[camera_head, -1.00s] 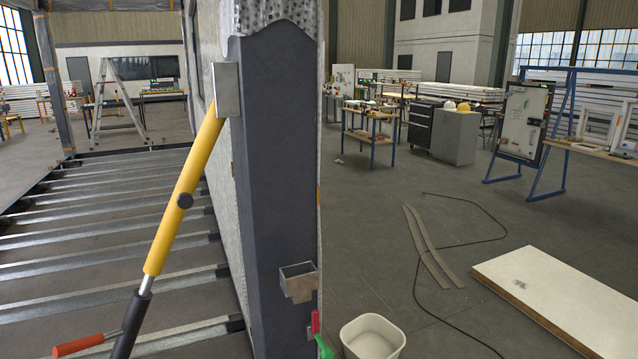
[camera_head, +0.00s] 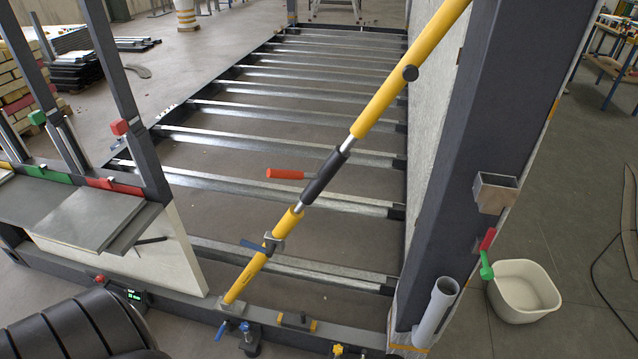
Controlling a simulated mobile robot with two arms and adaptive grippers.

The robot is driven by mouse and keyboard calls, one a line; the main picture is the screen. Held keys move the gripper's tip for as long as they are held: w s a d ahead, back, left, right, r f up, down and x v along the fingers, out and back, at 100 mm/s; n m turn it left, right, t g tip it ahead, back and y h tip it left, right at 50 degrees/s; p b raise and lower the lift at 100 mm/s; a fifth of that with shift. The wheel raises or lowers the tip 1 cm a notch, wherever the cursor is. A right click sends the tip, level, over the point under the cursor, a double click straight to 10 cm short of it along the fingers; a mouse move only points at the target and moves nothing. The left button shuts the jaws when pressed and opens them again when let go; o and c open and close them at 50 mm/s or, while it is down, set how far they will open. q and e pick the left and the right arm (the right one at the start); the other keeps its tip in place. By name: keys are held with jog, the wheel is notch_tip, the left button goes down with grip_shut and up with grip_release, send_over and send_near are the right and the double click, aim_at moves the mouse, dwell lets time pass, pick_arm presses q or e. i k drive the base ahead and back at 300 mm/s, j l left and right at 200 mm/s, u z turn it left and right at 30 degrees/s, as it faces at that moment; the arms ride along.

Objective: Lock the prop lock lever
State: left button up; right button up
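A yellow diagonal prop (camera_head: 385,98) leans from the dark upright post (camera_head: 455,190) down to the floor frame. A black sleeve (camera_head: 325,178) sits at its middle, with bare metal showing at both ends of the sleeve. A lever with a red handle (camera_head: 285,173) sticks out to the left beside the sleeve. Lower down, a grey clamp with a blue lever (camera_head: 254,246) sits on the yellow lower tube (camera_head: 245,275). I cannot tell which of the two is the lock lever, or whether either is locked. Neither of my grippers is in view.
Metal joists (camera_head: 280,145) with open gaps cross the floor frame. Small blue-handled parts (camera_head: 249,335) are at the prop's foot. A grey shelf (camera_head: 90,220) with red and green fittings is at left. A red-and-green valve handle (camera_head: 487,253) and white bin (camera_head: 524,290) are at right.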

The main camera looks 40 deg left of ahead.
aim_at(269, 253)
jog(key=u, duration=1.65)
